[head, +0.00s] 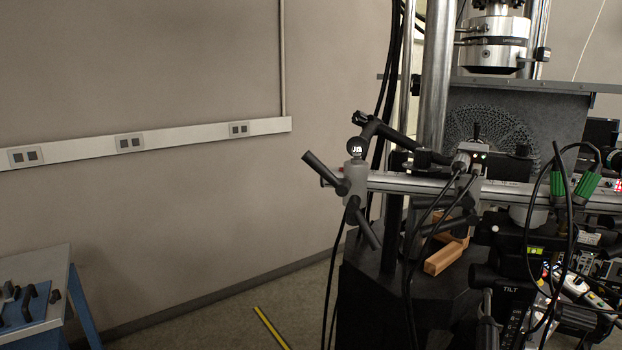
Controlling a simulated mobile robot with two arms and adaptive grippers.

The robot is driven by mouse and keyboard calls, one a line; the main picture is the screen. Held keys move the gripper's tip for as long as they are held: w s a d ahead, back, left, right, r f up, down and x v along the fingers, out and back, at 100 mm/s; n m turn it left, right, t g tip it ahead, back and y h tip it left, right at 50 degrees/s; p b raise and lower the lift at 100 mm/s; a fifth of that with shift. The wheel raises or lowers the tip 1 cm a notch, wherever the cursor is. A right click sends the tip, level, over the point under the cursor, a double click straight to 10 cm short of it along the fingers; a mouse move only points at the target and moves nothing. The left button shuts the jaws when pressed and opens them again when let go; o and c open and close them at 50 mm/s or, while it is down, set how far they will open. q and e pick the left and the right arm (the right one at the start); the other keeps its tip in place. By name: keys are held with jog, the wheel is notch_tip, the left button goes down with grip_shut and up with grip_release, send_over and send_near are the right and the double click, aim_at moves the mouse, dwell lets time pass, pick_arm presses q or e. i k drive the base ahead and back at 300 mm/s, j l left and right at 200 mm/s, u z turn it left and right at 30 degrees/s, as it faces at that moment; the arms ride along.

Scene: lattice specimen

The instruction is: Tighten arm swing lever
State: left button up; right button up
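A silver horizontal arm (425,185) crosses the test rig at the right. At its left end is a grey clamp (355,176) with black levers. One black lever (321,168) points up and left from the clamp. Another black lever (366,229) hangs down and right below it. A black jointed rod (398,138) slopes down to the right above the arm. I cannot tell which of these is the arm swing lever, or how tight any is. Neither of my grippers is in view.
Green-capped connectors (587,187), loose black cables and camera gear marked TILT (511,290) crowd the right side. Wooden blocks (444,258) lie on the dark base. A small table (57,270) with a blue tray (37,304) stands lower left. Floor between has a yellow strip (270,327).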

aim_at(342, 187)
jog(key=k+l, duration=0.45)
jog(key=l, duration=0.15)
jog(key=k+l, duration=0.45)
jog(key=l+z, duration=0.05)
jog(key=l, duration=0.05)
